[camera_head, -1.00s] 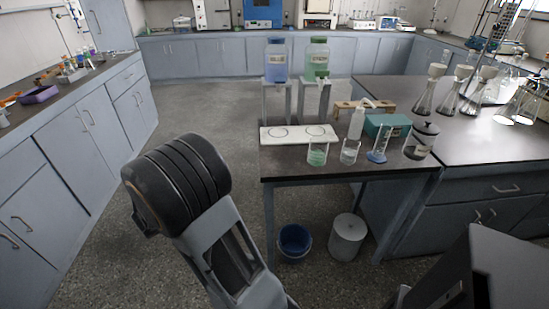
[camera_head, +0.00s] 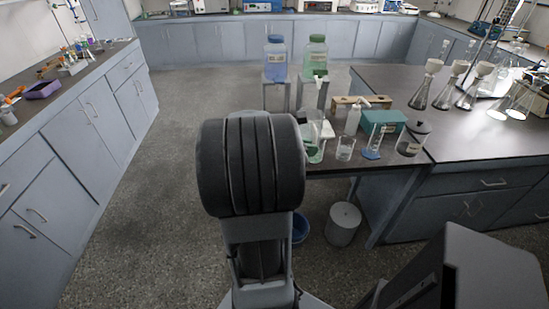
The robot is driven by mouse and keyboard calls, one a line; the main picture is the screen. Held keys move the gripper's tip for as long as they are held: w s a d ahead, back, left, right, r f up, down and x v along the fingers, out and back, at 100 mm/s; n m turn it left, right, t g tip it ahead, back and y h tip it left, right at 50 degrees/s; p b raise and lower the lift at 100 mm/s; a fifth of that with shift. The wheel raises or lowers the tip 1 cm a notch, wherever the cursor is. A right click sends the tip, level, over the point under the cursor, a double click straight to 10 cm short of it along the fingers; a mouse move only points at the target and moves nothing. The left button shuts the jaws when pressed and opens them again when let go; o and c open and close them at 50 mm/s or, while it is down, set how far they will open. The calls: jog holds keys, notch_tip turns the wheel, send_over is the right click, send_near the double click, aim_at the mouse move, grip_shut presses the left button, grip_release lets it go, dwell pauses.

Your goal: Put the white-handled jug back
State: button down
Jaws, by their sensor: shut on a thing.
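A clear glass vessel (camera_head: 312,118), which may be the white-handled jug, shows just right of my arm's black joint, above the front left of the table. It overlaps the beaker with green liquid (camera_head: 315,153) in the picture. I cannot make out its handle, or whether it is held or touches anything. My gripper is hidden behind my own arm. The white tray (camera_head: 328,130) is mostly covered by my arm, with only its right end showing.
A small beaker (camera_head: 345,148), a blue-based cylinder (camera_head: 374,142) and a dark-lidded jar (camera_head: 411,141) stand along the table's front. Behind are a wash bottle (camera_head: 353,121), a teal box (camera_head: 385,121) and blue (camera_head: 275,60) and green (camera_head: 315,59) carboys. A white bin (camera_head: 343,224) and blue bucket (camera_head: 300,228) are below.

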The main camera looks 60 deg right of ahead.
jog(key=w+d+f, duration=0.2)
jog(key=w+f, duration=1)
jog(key=w, duration=0.1)
jog(key=shift+f, duration=0.35)
jog(key=shift+w+f+b, duration=0.1)
jog(key=shift+f+b, duration=0.1)
jog(key=shift+b, duration=0.1)
jog(key=c, duration=1.2)
grip_release()
jog(key=shift+o, duration=0.2)
